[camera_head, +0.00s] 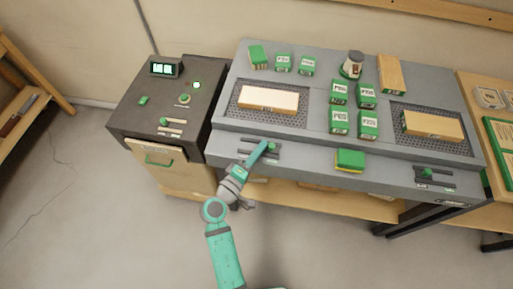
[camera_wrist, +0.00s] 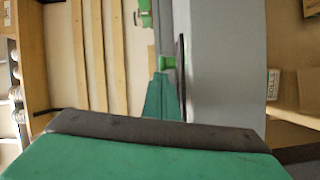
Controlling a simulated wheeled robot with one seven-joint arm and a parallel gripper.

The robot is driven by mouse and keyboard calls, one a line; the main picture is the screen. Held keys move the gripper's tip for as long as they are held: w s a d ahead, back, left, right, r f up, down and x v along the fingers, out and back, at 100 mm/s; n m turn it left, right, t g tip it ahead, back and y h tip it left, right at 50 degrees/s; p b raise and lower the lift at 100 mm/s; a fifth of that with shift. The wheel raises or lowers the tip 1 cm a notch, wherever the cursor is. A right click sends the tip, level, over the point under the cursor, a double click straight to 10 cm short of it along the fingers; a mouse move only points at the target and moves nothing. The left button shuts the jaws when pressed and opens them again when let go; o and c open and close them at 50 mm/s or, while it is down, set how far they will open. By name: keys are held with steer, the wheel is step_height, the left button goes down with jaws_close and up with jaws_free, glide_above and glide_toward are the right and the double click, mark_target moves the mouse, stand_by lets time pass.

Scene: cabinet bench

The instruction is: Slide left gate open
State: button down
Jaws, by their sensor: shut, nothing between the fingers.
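The left gate's slider appears to be the dark track with a green knob (camera_head: 273,147) on the bench's front ledge, below the left mesh bay. My gripper (camera_head: 263,146) is shut and empty, with its teal fingertips right beside that knob on its left. In the wrist view the shut fingers (camera_wrist: 162,84) point at a green knob (camera_wrist: 167,62) just past their tips, near a dark strip (camera_wrist: 181,62). I cannot tell whether the fingertips touch the knob. The fingers hide part of the track.
The grey bench (camera_head: 315,157) holds a left wooden block (camera_head: 268,98), a right wooden block (camera_head: 432,126), several green boxes (camera_head: 340,122) and a green-yellow sponge (camera_head: 350,160). A similar right slider (camera_head: 431,173) is at the far right. A dark cabinet (camera_head: 150,115) stands left.

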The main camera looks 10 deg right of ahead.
mark_target(249, 151)
steer(key=shift+d, duration=0.3)
steer(key=shift+w+a+r, duration=0.1)
steer(key=shift+w+a, duration=0.2)
steer(key=shift+a, duration=0.25)
steer(key=a, duration=0.1)
steer(key=w+a, duration=0.1)
steer(key=a, duration=0.1)
steer(key=shift+w+r, duration=0.15)
steer(key=shift+r, duration=0.15)
steer(key=v, duration=1)
steer(key=shift+f, duration=0.15)
